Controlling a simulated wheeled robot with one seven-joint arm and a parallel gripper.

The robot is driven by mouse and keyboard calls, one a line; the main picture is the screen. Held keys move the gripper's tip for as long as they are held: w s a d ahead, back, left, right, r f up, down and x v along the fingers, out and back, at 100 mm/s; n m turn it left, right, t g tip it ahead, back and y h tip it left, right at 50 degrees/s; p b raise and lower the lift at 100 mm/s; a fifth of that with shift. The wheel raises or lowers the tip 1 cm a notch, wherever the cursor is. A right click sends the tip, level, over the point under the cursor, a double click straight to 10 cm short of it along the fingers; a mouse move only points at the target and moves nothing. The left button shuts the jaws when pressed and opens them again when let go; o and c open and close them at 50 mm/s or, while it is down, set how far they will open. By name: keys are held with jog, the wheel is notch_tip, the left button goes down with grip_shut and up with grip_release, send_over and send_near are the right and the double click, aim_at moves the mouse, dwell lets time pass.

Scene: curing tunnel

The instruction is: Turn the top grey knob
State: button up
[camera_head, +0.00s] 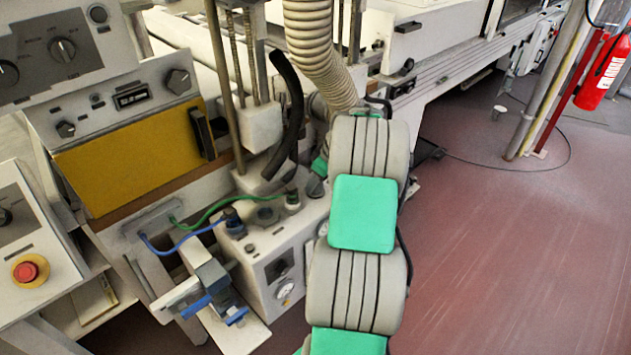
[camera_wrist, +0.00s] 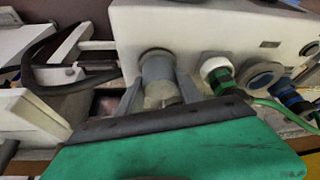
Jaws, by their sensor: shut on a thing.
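The top grey knob (camera_wrist: 158,68) is a short grey cylinder on the white box, left of the green connector in the wrist view. My gripper (camera_wrist: 160,92) has one finger on each side of the knob and is shut on it. The knob's lower end and part of the finger contact are hard to make out. In the head view, the knob (camera_head: 315,186) shows at the left edge of my arm. My fingers are mostly hidden behind the arm there.
The green connector (camera_wrist: 218,76), a round grey-blue fitting (camera_wrist: 262,76) and a blue connector (camera_wrist: 291,98) stand close beside the knob, with cables. A dark hose (camera_head: 292,110) and a ribbed duct (camera_head: 318,45) rise near my arm. Red floor at right is mostly clear.

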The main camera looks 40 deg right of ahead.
jog(key=c, duration=0.7)
jog(key=shift+f+m+b, duration=0.2)
jog(key=shift+m+b, duration=0.3)
jog(key=shift+b, duration=0.15)
jog(key=shift+r+m+h+b, duration=0.2)
jog(key=shift+m+h+b, duration=0.4)
jog(key=shift+m, duration=0.5)
jog(key=o, duration=1.4)
jog(key=shift+c, duration=0.2)
jog(key=shift+r, duration=0.1)
jog(key=v, duration=0.7)
jog(key=shift+s+r, duration=0.25)
